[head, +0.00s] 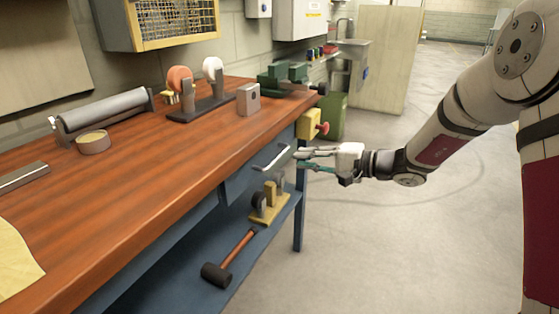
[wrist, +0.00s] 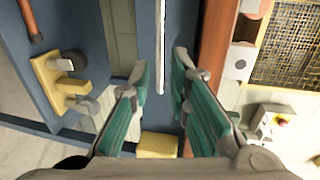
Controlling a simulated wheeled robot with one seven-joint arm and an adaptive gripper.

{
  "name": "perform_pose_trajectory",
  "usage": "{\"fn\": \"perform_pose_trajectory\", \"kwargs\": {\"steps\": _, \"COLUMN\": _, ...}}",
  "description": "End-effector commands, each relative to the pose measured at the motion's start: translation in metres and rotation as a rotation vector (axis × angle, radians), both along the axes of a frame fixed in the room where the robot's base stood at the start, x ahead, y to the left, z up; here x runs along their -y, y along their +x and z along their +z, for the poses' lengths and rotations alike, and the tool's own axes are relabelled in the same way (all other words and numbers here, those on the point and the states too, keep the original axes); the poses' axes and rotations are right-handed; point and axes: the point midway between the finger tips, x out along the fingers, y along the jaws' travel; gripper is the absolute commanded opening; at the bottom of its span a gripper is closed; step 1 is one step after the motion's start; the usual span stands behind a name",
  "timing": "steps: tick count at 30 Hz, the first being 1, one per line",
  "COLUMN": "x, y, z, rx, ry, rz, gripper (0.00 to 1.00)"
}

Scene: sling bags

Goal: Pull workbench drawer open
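The workbench (head: 150,175) has a reddish wooden top and a blue frame. Its blue drawer front (head: 245,168) is under the top's edge, near the right end, and looks shut. A pale metal bar handle (head: 273,158) juts from it; in the wrist view the handle (wrist: 161,40) is a light upright bar. My gripper (head: 298,160) is beside the bench at handle height, pointing at the drawer. In the wrist view my gripper (wrist: 163,65) is open, teal-padded fingers apart, with the handle's near end between the fingertips. I see no clear contact with either finger.
A yellow box with a red knob (head: 312,125) is on the bench's end, near my gripper. Below, the lower shelf holds a yellow-based fixture (head: 268,203) and a mallet (head: 228,260). A green vise (head: 285,77) stands on the top. The floor at right is clear.

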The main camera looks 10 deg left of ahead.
Motion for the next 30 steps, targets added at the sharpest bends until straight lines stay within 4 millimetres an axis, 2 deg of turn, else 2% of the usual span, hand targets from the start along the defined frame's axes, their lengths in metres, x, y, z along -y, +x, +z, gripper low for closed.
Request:
{"fn": "perform_pose_trajectory", "kwargs": {"steps": 6, "x": -0.040, "y": 0.014, "z": -0.010, "rx": -0.001, "ry": 0.000, "rz": 0.003, "gripper": 0.17}}
{"fn": "perform_pose_trajectory", "kwargs": {"steps": 12, "x": -0.065, "y": 0.023, "z": -0.014, "rx": 0.001, "ry": 0.000, "rz": 0.002, "gripper": 0.17}}
{"fn": "perform_pose_trajectory", "kwargs": {"steps": 18, "x": -0.075, "y": 0.027, "z": -0.016, "rx": -0.001, "ry": 0.000, "rz": 0.001, "gripper": 0.17}}
{"fn": "perform_pose_trajectory", "kwargs": {"steps": 26, "x": -0.076, "y": 0.027, "z": -0.016, "rx": -0.001, "ry": 0.000, "rz": 0.001, "gripper": 0.17}}
{"fn": "perform_pose_trajectory", "kwargs": {"steps": 28, "x": -0.076, "y": 0.027, "z": -0.016, "rx": -0.001, "ry": 0.000, "rz": 0.001, "gripper": 0.04}}
{"fn": "perform_pose_trajectory", "kwargs": {"steps": 30, "x": -0.076, "y": 0.027, "z": -0.016, "rx": -0.001, "ry": -0.001, "rz": 0.001, "gripper": 0.00}}
